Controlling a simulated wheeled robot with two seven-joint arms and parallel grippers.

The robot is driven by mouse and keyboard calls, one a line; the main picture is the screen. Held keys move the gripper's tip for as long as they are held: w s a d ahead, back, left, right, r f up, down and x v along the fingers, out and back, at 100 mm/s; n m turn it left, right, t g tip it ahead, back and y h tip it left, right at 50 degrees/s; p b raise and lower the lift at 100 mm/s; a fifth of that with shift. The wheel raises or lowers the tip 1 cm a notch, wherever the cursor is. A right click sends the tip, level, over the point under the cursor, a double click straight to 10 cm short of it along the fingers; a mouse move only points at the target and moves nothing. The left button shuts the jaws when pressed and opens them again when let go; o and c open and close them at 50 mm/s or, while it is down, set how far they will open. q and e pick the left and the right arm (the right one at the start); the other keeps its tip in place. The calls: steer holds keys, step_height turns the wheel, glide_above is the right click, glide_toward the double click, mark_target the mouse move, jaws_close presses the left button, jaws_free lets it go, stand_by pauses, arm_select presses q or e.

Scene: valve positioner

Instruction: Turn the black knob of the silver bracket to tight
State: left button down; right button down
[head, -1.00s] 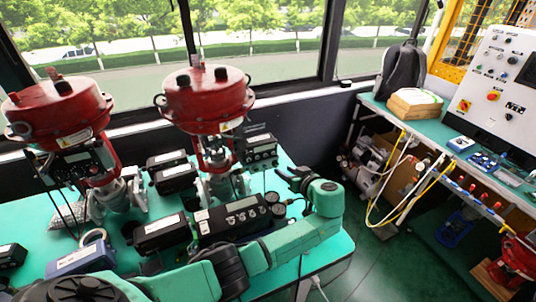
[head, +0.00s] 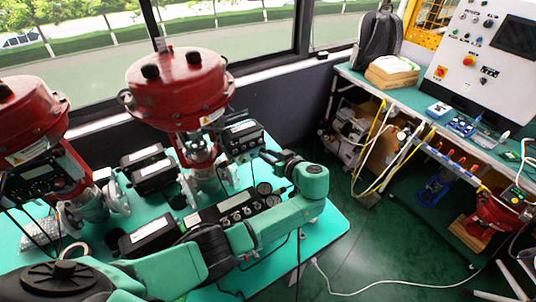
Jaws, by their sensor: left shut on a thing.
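My left gripper (head: 267,155), black and small in the head view, is at the end of my green arm. It points left toward the lower right side of the black positioner (head: 243,138) on the middle red valve. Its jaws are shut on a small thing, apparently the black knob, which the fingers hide. The silver bracket cannot be clearly told apart from the grey metal valve parts under the red actuator (head: 181,93). My right gripper is not in view.
Another red actuator (head: 28,118) stands at the left. Black instrument boxes (head: 153,170) and a gauge panel (head: 232,208) crowd the green table (head: 328,222) near my arm. A bench (head: 405,95) with a control panel (head: 485,60) is at the right. Open floor lies between.

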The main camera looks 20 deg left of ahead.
arm_select(q)
steer(key=shift+a, duration=0.1)
steer(key=m+y+b, duration=0.1)
steer(key=b, duration=0.2)
steer(key=m+g+y+b, duration=0.1)
steer(key=m+b, duration=0.1)
steer(key=m+g+b, duration=0.1)
steer(key=b, duration=0.2)
steer(key=shift+w+d+f+m+y+b, duration=0.2)
steer(key=shift+w+m+y+b, duration=0.1)
steer(key=shift+y+b, duration=0.1)
stand_by(0.4)
steer(key=c, duration=0.9)
jaws_free()
steer(key=shift+a, duration=0.2)
